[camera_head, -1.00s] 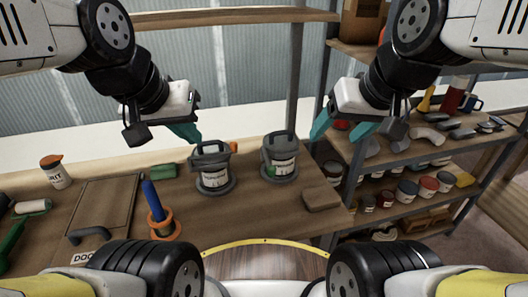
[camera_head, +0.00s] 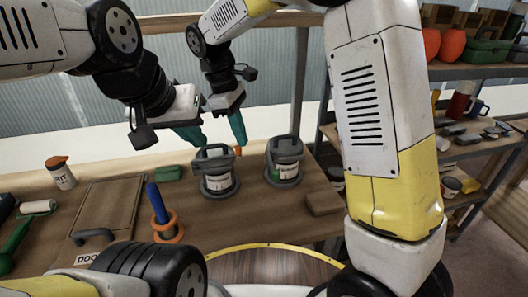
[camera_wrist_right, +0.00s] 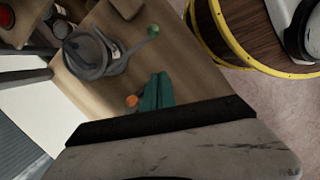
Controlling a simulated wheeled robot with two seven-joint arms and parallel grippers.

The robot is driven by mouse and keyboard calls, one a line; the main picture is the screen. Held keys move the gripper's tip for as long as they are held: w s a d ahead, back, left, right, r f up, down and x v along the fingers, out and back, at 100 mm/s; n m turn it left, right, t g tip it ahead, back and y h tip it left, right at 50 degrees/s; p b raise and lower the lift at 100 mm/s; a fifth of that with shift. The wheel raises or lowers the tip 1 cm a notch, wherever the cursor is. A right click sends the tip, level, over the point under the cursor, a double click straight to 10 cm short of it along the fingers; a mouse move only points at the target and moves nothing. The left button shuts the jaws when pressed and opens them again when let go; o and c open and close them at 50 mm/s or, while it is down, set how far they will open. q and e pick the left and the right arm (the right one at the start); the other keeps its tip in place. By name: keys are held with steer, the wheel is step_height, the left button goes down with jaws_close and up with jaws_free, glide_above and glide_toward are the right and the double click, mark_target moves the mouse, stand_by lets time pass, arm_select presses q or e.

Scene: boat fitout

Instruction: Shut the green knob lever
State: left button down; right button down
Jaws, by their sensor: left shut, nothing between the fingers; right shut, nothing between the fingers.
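The green knob (camera_wrist_right: 153,30) sits at the end of a lever that sticks out sideways from a grey lidded can (camera_wrist_right: 88,52) in the right wrist view. This looks like the right-hand can (camera_head: 285,160) on the bench in the head view. An orange knob (camera_wrist_right: 131,101) shows close beside my right fingers; it also shows by the left-hand can (camera_head: 216,172). My right gripper (camera_head: 238,130) is shut and empty, above and behind the left-hand can, apart from the green knob. My left gripper (camera_head: 192,137) is shut and empty, just left of it.
A wooden block (camera_head: 323,204) lies right of the cans. My right arm hides part of the shelves.

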steer(key=s+d+f, duration=0.1)
steer(key=d+f, duration=0.5)
steer(key=f, duration=0.3)
steer(key=shift+s+f, duration=0.15)
steer(key=shift+s, duration=0.05)
steer(key=shift+d, duration=0.15)
steer(key=w+d+n+t, duration=0.2)
steer(key=w+d+n, duration=0.2)
steer(key=d+n, duration=0.6)
steer(key=w+d+n+t+y, duration=0.1)
steer(key=w+d+n+y, duration=0.1)
steer(key=w+n, duration=0.6)
steer(key=shift+w+d, duration=0.9)
steer(key=shift+w, duration=0.3)
